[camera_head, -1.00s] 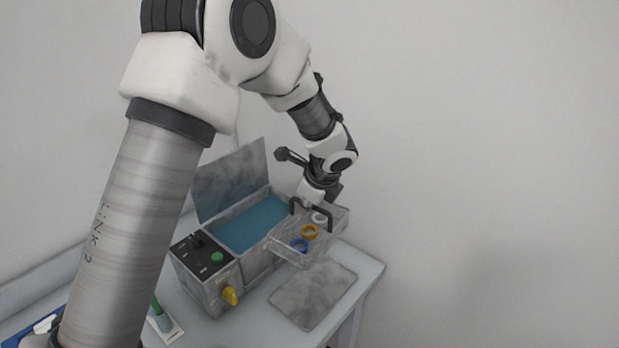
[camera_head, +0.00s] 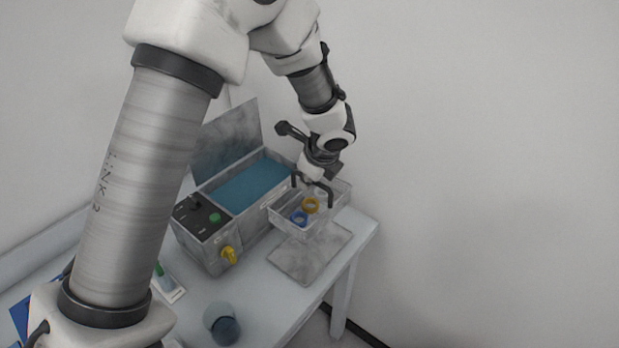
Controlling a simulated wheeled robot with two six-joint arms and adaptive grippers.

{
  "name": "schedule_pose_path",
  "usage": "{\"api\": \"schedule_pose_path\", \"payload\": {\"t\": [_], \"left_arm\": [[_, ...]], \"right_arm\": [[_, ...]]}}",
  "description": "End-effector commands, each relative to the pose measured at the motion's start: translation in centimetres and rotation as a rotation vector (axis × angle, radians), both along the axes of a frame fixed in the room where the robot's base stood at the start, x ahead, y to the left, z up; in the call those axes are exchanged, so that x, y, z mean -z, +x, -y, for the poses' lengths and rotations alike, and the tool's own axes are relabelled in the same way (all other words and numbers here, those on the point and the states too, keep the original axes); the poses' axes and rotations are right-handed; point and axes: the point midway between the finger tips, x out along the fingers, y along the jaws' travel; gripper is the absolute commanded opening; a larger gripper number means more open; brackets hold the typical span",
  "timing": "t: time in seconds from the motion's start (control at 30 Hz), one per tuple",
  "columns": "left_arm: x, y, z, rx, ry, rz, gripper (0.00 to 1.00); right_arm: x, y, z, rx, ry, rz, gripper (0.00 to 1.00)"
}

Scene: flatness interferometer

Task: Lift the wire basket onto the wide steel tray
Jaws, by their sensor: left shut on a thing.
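The wire basket (camera_head: 284,221) hangs from my left gripper (camera_head: 312,178), which is shut on its dark handle. Inside the basket are an orange ring (camera_head: 311,206) and a blue ring (camera_head: 299,218). The basket is beside the open bath of blue liquid and over the back part of the wide steel tray (camera_head: 297,262), a flat grey plate on the table. I cannot tell exactly how high it is above the tray. My right gripper is not in view.
The bath (camera_head: 208,253) has blue liquid, a raised lid (camera_head: 227,143), a knob panel and a yellow tap (camera_head: 229,256). A glass with dark liquid (camera_head: 222,326) stands near the front. The table's right edge (camera_head: 362,247) is close to the tray.

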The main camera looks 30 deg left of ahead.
Motion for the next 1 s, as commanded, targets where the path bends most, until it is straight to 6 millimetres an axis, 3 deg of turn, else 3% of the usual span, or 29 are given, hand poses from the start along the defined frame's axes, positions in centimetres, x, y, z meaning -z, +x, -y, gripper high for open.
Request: {"api": "schedule_pose_path", "payload": {"t": [0.1, 1.0], "left_arm": [[1.6, 0.0, 0.0, 0.0, 0.0, 0.0, 0.0], [10.2, 0.0, 0.0, 0.0, 0.0, 0.0, 0.0]], "right_arm": [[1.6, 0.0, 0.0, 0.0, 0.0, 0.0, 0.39], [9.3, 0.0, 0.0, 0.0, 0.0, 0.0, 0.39]]}}
